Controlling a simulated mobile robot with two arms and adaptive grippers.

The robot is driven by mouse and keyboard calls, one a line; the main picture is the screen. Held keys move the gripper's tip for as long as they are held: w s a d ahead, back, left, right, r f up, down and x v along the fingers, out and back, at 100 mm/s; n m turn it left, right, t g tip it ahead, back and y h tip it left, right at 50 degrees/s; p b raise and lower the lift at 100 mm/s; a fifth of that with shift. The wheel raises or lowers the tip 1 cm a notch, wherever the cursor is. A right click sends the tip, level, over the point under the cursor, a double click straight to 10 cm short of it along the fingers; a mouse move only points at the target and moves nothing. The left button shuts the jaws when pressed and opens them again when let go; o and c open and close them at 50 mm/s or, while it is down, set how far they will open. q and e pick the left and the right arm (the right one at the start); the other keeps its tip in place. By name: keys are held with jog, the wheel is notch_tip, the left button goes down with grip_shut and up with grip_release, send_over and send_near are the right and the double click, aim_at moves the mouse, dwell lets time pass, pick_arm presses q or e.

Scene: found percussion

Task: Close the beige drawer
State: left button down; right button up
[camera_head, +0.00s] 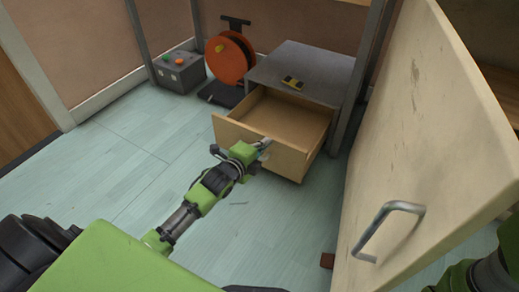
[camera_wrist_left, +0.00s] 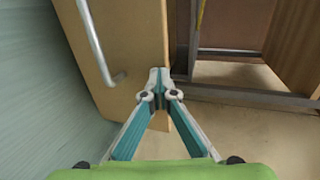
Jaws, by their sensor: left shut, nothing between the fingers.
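The beige drawer (camera_head: 283,163) is pulled out of a low grey cabinet (camera_head: 310,67) and shows its empty inside. My left gripper (camera_head: 264,144) is shut with nothing between its fingers. It is at the top edge of the drawer front, near the middle; I cannot tell whether it touches. In the left wrist view, the shut fingertips (camera_wrist_left: 158,76) overlap the edge of the drawer front (camera_wrist_left: 135,45), with a metal bar handle on its outer face. My right gripper is not in view; only part of that arm shows at the lower right.
A large beige door panel (camera_head: 440,110) with a metal handle (camera_head: 385,228) stands at the right. An orange reel (camera_head: 228,60) and a grey button box (camera_head: 179,72) are at the back. A small yellow-and-black item (camera_head: 292,83) lies on the cabinet. Floor at the left is clear.

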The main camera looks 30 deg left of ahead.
pick_arm(q)
jog(key=w+d+b, duration=0.1)
jog(key=w+b, duration=0.3)
jog(key=w, duration=1.6)
jog(key=shift+w+d, duration=0.15)
jog(key=shift+d, duration=0.15)
